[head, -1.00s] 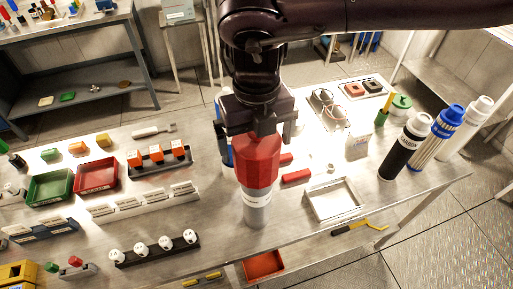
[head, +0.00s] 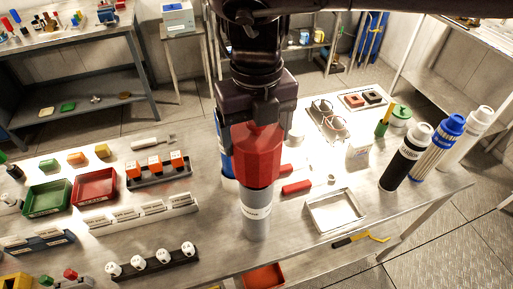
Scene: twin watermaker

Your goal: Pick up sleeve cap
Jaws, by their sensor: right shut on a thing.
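The sleeve cap (head: 256,154) is a large red faceted cap. In the head view it sits at the top of a grey-white cylinder (head: 256,215) with a dark-lettered label, which stands upright on the bench. My right gripper (head: 256,122) comes down from above and is shut on the cap's upper part. I cannot tell whether the cap is seated on the cylinder or just above it. My left gripper is not in view.
A blue cylinder (head: 225,160) stands close behind and left. An open white tray (head: 336,211) and a red-handled tool (head: 297,187) lie to the right. Tall black (head: 405,160), blue-capped (head: 437,148) and white (head: 466,140) cylinders stand at the right edge. A black rack (head: 153,262) lies front left.

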